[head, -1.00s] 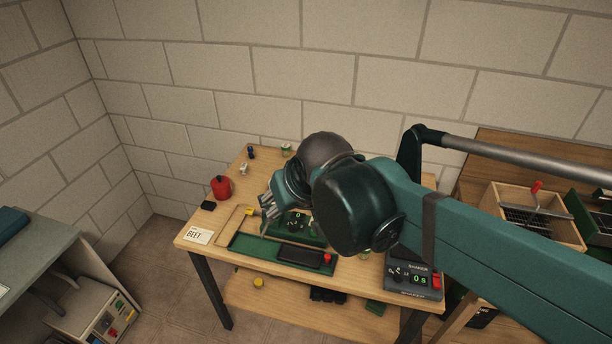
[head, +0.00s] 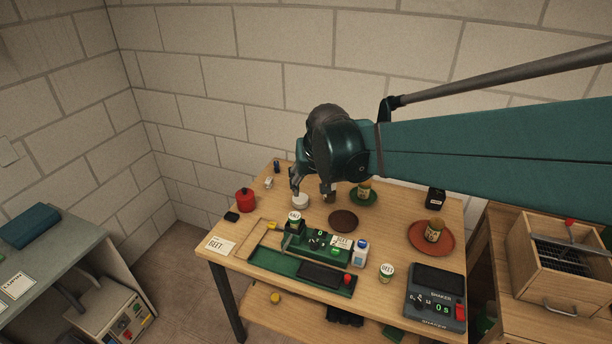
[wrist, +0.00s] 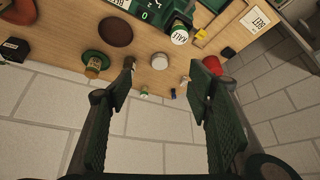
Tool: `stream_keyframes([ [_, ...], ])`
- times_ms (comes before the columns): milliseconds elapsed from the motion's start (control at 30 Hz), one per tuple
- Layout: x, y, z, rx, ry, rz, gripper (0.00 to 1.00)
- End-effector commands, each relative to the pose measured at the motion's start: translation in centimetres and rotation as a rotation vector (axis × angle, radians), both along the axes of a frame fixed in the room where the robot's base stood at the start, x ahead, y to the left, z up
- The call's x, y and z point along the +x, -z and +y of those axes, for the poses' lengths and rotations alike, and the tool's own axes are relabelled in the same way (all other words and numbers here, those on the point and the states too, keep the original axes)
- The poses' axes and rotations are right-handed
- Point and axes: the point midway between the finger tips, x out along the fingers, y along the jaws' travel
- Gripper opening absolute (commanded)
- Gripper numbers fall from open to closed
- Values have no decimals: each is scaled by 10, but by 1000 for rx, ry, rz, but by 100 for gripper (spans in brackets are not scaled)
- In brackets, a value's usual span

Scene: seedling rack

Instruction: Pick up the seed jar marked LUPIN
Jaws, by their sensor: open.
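No jar label that I can make out reads LUPIN. A jar (head: 364,189) with a dull yellow-brown top stands on a green saucer, also in the wrist view (wrist: 96,65); a similar jar (head: 433,231) stands on an orange saucer. Their labels are too small to read. A green-lidded jar (head: 387,272) stands at the front, its small lettering unclear. Another labelled jar (head: 294,219) stands by the green device, also in the wrist view (wrist: 180,38). A small green-and-white item (wrist: 144,91) lies near the wall. My gripper (head: 312,192) is open and empty above the table's back, fingers apart in the wrist view (wrist: 170,76).
A white round pot (head: 300,202) stands beneath my gripper. A brown disc (head: 343,220), red canister (head: 245,200), white-and-blue bottle (head: 360,253), black block (head: 435,197) and shaker (head: 437,294) share the table. A wooden crate (head: 560,265) stands right. Bare wood shows between the saucers.

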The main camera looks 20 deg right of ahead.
Motion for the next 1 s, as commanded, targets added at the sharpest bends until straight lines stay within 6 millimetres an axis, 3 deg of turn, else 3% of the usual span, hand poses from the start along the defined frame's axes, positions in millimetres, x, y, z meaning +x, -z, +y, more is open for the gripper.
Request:
stream_keyframes([
  [467, 74, 39, -47, 11, 98, 35, 51],
  [1000, 147, 105, -107, 22, 211, 73, 51],
])
